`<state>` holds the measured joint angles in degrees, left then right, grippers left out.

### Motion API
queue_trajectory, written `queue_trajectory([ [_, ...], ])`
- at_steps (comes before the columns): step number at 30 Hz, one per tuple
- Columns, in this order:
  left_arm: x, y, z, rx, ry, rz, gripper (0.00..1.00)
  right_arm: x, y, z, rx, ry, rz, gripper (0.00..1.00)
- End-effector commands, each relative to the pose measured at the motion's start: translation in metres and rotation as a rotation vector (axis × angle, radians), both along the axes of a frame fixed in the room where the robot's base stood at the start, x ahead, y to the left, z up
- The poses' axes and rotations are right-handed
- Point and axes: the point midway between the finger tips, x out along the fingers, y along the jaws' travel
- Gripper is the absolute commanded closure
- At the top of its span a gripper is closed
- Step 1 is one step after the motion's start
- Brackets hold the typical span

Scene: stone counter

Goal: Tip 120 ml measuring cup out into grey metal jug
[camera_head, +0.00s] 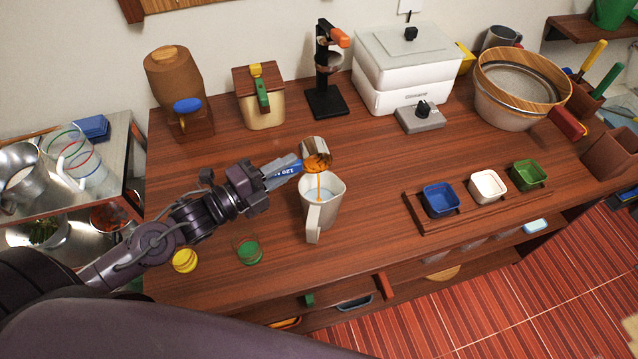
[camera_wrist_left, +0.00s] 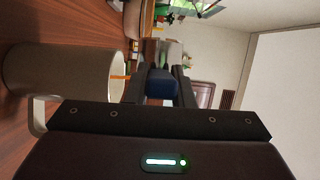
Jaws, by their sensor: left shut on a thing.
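The 120 ml measuring cup (camera_head: 315,147) has a metal bowl and a blue handle marked 120. It is tilted above the mouth of the grey metal jug (camera_head: 325,212), and an orange stream runs from its lip down into the jug. The jug stands upright on the counter with its handle toward the front; it also shows at the left of the left wrist view (camera_wrist_left: 50,80). My left gripper (camera_head: 283,171) is shut on the blue handle (camera_wrist_left: 161,83), left of and above the jug. The cup's bowl is not clear in the wrist view. My right gripper is out of view.
A rack with blue (camera_head: 440,200), white and green bowls stands to the right. A white appliance (camera_head: 405,70), black stand (camera_head: 325,85) and canisters line the back. A green-bottomed glass (camera_head: 249,250) and yellow item (camera_head: 185,260) lie near my left arm.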

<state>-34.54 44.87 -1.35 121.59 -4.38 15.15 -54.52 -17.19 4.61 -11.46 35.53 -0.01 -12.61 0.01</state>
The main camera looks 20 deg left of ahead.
Motion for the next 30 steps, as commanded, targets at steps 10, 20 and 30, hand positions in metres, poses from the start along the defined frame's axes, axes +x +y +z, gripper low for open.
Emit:
queue_trajectory([
  [10,-0.001,-0.001,0.0,0.02,-0.032,-0.001,1.0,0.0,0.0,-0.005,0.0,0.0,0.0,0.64],
  [20,-0.002,-0.001,0.0,0.04,-0.063,0.0,1.0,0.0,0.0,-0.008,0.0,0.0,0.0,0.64],
  [30,0.015,0.009,0.005,-0.132,0.205,0.001,1.0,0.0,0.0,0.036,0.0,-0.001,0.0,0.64],
])
